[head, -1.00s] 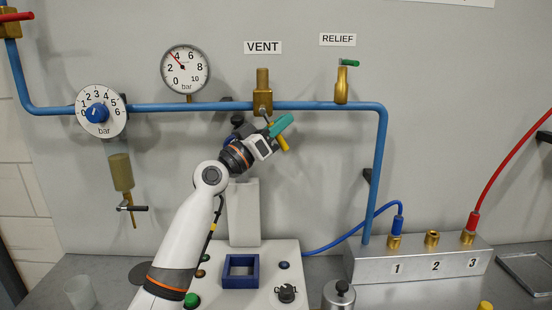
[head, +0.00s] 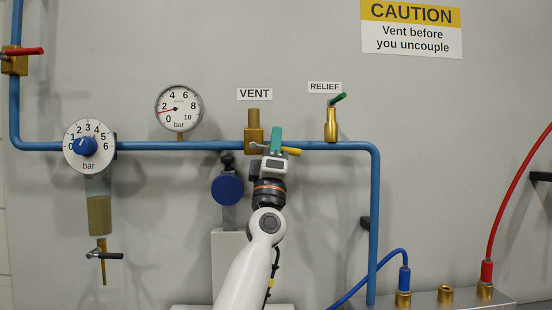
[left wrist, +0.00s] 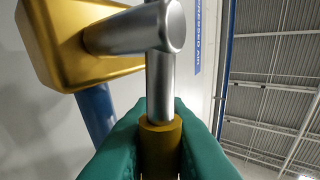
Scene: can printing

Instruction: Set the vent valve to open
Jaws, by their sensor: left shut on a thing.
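The vent valve (head: 254,141) is a brass body on the blue pipe under the VENT label (head: 254,94). Its lever has a silver rod and a yellow grip (head: 293,151), and points right, nearly along the pipe. My left gripper (head: 276,142) is at the lever, just right of the valve body. In the left wrist view, its green fingers (left wrist: 160,125) are shut on the yellow grip, and the silver rod (left wrist: 160,82) runs from there to the brass body (left wrist: 70,45). The fingers hide part of the lever. My right gripper is not in view.
The pressure gauge (head: 180,109) reads a little under 2 bar. The relief valve (head: 331,124) with a green lever stands close on the right. A blue round part (head: 227,190) is below the pipe. A regulator dial (head: 88,146) is at left.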

